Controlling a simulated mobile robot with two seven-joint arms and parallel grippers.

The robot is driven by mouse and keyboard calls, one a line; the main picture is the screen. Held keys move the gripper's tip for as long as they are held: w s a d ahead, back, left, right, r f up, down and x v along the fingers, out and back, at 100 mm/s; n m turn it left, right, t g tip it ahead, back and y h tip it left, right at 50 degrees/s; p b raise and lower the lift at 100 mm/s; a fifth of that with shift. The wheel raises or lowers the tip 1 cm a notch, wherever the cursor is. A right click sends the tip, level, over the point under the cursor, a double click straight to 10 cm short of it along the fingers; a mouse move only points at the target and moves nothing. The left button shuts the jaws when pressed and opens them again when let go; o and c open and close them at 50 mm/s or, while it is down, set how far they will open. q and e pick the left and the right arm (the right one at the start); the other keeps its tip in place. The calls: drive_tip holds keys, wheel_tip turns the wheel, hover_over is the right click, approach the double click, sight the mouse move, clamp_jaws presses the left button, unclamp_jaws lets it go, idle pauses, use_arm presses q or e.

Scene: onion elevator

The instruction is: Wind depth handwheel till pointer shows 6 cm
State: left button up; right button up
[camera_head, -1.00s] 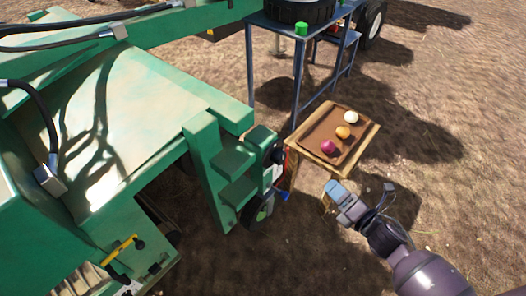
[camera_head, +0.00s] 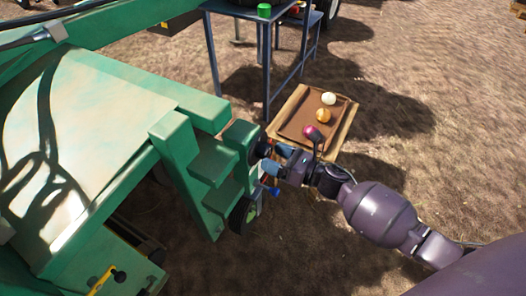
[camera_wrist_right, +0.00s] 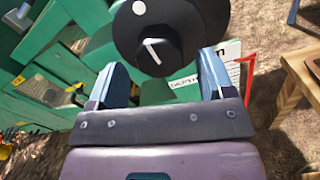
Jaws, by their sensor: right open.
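The black handwheel (camera_head: 262,148) sits on the side of the green machine. My left gripper is not in view.
A wooden table with a brown tray (camera_head: 291,127) holding a white, an orange and a purple onion stands close behind my right wrist. Green steps (camera_head: 212,160) are left.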

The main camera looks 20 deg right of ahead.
sight(270, 155)
drive_tip(key=shift+x, duration=1.85)
drive_tip(key=c, duration=0.9)
